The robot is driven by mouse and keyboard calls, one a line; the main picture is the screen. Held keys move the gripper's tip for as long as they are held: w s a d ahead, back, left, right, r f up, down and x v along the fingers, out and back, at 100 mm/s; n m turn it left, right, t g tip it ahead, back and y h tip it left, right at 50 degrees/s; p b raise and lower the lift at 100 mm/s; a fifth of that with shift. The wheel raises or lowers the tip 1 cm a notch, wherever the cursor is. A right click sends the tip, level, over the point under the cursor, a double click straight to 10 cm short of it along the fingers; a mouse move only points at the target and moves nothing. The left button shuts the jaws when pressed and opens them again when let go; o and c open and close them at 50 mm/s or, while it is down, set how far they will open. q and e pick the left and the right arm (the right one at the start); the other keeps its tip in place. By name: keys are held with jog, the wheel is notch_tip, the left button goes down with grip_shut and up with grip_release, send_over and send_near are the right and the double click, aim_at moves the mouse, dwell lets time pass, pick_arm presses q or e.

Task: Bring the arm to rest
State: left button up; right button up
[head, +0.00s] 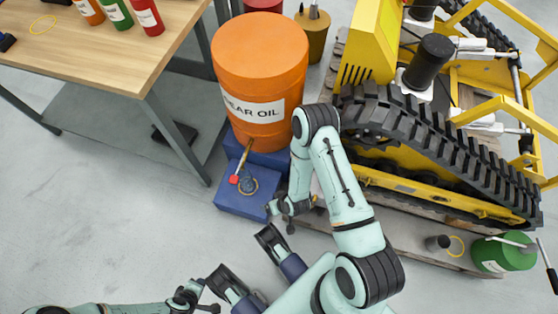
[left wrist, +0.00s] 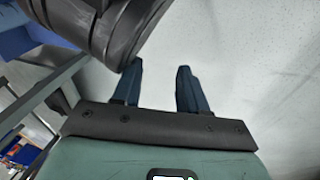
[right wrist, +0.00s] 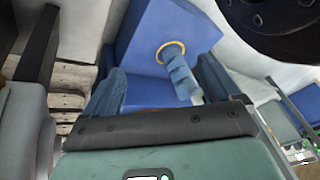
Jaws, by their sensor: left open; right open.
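My right gripper (head: 278,212) is open beside the right edge of a blue stand (head: 233,201). In the right wrist view its two fingers (right wrist: 160,85) are spread with nothing gripped; the blue stand (right wrist: 140,50) lies beyond them. A blue-grey item (right wrist: 180,75) with a yellow ring on the stand shows between the fingers, apart from the gripper in the head view. My left gripper (head: 197,297) is low in the head view over bare floor. In the left wrist view its fingers (left wrist: 160,85) are apart and empty.
An orange gear oil drum (head: 260,70) with a red-handled tap (head: 240,165) stands behind the blue stand. A yellow tracked machine (head: 440,130) is right, beside my right arm. A wooden table (head: 90,60) with several bottles is upper left. A green can (head: 503,254) stands lower right. Floor at left is clear.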

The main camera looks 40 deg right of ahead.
jog(key=s+a+r+m+g, duration=0.1)
jog(key=s+a+r+g, duration=0.1)
jog(key=s, duration=0.3)
jog(key=shift+s+a+r+g+y, duration=0.3)
jog(key=shift+r+g+y, duration=0.1)
jog(key=shift+r, duration=0.3)
